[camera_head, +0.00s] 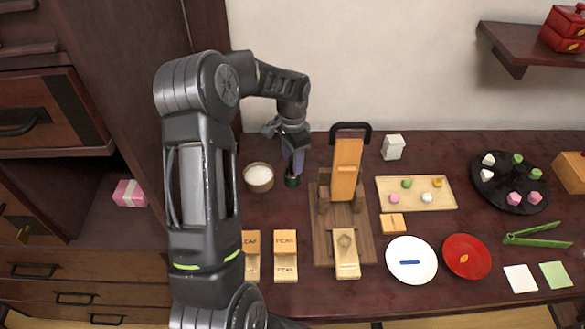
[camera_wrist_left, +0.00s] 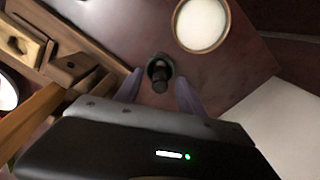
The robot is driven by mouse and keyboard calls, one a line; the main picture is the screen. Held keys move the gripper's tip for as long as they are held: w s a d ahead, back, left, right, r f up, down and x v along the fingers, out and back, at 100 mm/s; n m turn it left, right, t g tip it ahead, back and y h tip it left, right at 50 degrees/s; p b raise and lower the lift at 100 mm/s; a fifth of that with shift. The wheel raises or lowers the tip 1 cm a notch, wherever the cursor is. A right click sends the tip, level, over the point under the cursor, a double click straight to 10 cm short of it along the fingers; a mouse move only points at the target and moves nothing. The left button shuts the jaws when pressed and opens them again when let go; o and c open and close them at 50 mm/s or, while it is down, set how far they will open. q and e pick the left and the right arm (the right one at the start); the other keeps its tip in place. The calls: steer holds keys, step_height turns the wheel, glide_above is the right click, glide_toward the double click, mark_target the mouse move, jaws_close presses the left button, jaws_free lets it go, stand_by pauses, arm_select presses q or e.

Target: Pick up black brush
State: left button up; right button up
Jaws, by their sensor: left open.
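The black brush (camera_head: 292,181) stands on the dark table below my left gripper, mostly hidden by the fingers in the head view. In the left wrist view the brush (camera_wrist_left: 159,72) shows as a short dark upright piece with a round greenish-black base. My left gripper (camera_head: 291,160) points down over it. In the left wrist view the purple-grey fingers of the left gripper (camera_wrist_left: 158,88) are open, one on each side of the brush, with gaps between. I cannot tell how far the fingertips are above the table. My right gripper is not in view.
A bowl of white stuff (camera_head: 259,178) stands close left of the brush. A wooden stand (camera_head: 325,235) with an upright orange board and black handle is close right. Stamped wooden blocks (camera_head: 285,243) lie in front. Plates (camera_head: 411,239) and a tray (camera_head: 447,203) are further right.

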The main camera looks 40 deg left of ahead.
arm_select(q)
steer(key=shift+c, duration=0.5)
jaws_close()
stand_by(0.3)
